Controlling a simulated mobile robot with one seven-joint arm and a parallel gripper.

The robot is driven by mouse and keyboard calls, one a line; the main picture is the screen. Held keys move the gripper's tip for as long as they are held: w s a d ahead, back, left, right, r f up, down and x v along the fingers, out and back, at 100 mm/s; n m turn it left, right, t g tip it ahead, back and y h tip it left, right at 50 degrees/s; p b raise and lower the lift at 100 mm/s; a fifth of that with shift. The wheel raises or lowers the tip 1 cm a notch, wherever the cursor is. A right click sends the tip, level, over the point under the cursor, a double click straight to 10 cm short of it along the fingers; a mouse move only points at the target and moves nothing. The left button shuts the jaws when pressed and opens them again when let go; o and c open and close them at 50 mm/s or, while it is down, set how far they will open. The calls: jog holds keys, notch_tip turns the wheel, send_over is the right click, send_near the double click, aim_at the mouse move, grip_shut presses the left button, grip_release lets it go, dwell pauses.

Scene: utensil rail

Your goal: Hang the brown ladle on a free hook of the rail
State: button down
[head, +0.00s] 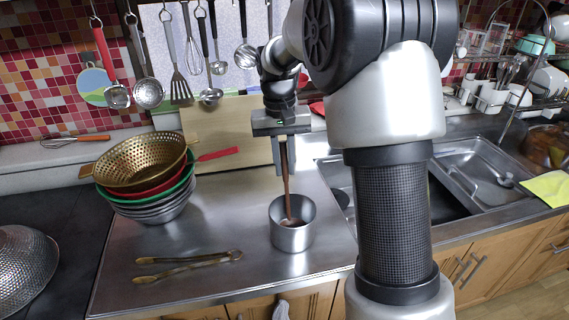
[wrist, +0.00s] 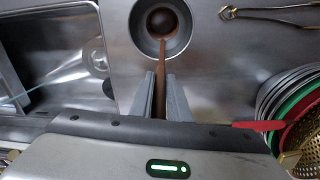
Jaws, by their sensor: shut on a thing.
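The brown ladle stands nearly upright in a metal canister (head: 292,236) on the steel counter, its handle (head: 286,180) rising out of it. My gripper (head: 285,168) is above the canister with its fingers closed on the upper handle. In the wrist view, the handle (wrist: 163,55) runs from between my fingers (wrist: 160,85) to the round bowl (wrist: 162,20) inside the canister (wrist: 144,33). Hooks (head: 199,12) with hanging utensils show at the top of the head view. The rail itself is mostly cut off, and I cannot tell which hook is free.
Stacked colanders (head: 145,165) stand on the left of the counter, with brass tongs (head: 190,267) in front. A cutting board (head: 225,135) leans behind my gripper. A sink (head: 475,170) is on the right. My arm hides part of the back wall.

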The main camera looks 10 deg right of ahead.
jog(key=c, duration=1.7)
grip_release()
jog(key=shift+f, duration=0.1)
